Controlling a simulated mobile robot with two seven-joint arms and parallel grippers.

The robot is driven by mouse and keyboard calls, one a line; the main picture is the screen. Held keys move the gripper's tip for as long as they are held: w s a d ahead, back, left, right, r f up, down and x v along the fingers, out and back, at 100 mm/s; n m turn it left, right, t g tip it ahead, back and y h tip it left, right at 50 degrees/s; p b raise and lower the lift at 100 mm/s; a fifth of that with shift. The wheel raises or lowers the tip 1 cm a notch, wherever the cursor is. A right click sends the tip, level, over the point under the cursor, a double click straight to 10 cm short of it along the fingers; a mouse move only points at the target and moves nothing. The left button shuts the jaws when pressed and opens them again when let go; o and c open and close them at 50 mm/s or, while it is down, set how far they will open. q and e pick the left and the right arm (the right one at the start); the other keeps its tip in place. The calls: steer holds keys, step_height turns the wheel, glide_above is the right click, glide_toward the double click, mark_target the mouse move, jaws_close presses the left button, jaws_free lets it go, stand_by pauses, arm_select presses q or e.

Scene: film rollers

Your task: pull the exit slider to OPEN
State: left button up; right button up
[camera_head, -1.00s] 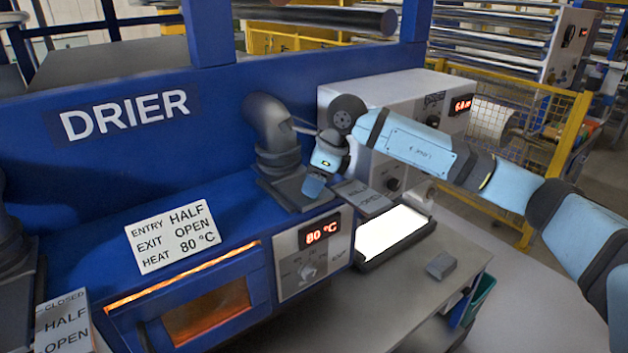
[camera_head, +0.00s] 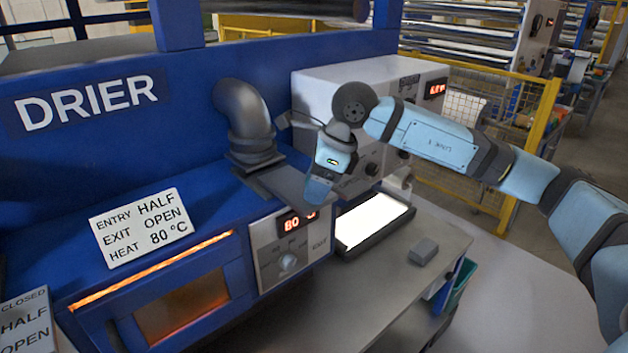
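The exit slider (camera_head: 287,186) appears to be the flat grey plate at the foot of the right-hand grey elbow duct (camera_head: 243,112) on the blue drier. Its outer end and any handle are hidden behind my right gripper. My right gripper (camera_head: 318,192) points down over that end, just above the drier's heat panel. Its fingertips are too small and covered to tell whether they are open or hold the slider. The exit position label is mostly hidden behind the gripper. A white card (camera_head: 142,228) reads ENTRY HALF, EXIT OPEN, HEAT 80 °C. My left gripper is out of view.
The heat panel (camera_head: 289,262) has a knob and a red display, partly covered by my gripper. A lit white tray (camera_head: 373,224) and a small grey block (camera_head: 423,251) lie on the bench. A white control box (camera_head: 440,72) stands behind my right arm. Another position label (camera_head: 25,325) is at lower left.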

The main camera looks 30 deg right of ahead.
steer(key=shift+s+r, duration=0.1)
steer(key=shift+s, duration=0.05)
steer(key=shift+r, duration=0.1)
steer(key=shift+d+r, duration=0.15)
steer(key=shift+r, duration=0.15)
steer(key=b+v, duration=0.2)
steer(key=v, duration=1.1)
steer(key=shift+s, duration=0.15)
